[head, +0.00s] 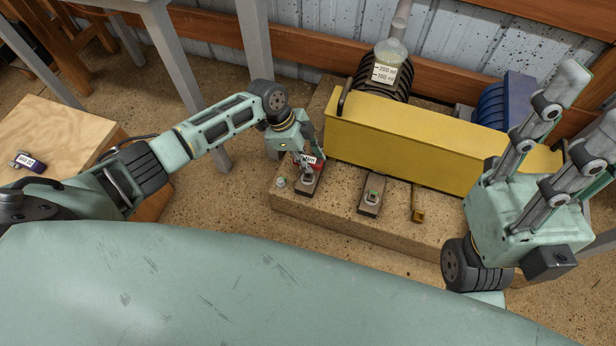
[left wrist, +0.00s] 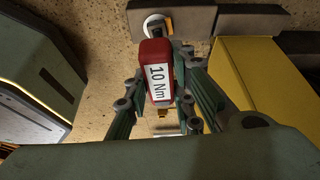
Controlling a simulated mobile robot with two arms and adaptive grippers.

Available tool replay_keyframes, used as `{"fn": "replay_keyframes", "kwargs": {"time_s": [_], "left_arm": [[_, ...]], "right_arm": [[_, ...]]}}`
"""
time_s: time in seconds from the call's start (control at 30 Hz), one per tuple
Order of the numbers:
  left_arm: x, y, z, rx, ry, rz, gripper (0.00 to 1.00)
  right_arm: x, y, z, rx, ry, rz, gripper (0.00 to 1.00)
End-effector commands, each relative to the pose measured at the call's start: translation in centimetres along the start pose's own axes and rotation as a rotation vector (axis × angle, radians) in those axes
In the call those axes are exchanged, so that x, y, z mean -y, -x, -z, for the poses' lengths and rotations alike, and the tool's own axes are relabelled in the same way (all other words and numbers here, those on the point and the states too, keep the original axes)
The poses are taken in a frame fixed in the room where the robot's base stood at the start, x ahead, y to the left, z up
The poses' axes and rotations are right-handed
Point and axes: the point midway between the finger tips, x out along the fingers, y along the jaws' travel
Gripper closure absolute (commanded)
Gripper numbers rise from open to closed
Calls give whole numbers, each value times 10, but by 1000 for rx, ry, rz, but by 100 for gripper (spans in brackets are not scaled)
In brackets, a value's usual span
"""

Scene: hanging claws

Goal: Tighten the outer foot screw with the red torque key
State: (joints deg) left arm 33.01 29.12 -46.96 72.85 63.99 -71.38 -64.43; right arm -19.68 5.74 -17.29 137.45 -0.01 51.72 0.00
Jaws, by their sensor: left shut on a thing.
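The red torque key (head: 317,166) is held in my left gripper (head: 312,158). In the left wrist view the key (left wrist: 156,54) shows a white label reading "10 Nm", with the gripper fingers (left wrist: 157,105) closed around it. In the head view the key is over a grey foot (head: 309,186) at the left front of the machine. The key and gripper hide the screw there, so I cannot tell whether the key sits on it. A second foot (head: 370,202) stands to the right with a small green-topped screw. My right gripper (head: 590,98) has its fingers apart, empty, at the right.
The yellow machine housing (head: 410,141) stands close beside the left gripper, on a stone-like base (head: 335,217). A dark labelled block (head: 30,162) lies on a wooden top (head: 62,132) at left.

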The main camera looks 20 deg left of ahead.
Motion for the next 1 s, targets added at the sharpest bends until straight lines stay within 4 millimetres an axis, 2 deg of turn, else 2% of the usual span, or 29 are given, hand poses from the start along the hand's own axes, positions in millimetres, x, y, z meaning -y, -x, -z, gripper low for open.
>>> {"fn": "replay_keyframes", "kwargs": {"time_s": [0.7,1.0], "left_arm": [[1,-1,0,2,-176,-72,100],[0,0,0,2,-193,-81,100]], "right_arm": [[-1,23,-6,16,1,-5,60],[-1,22,-5,15,2,-4,60]]}}
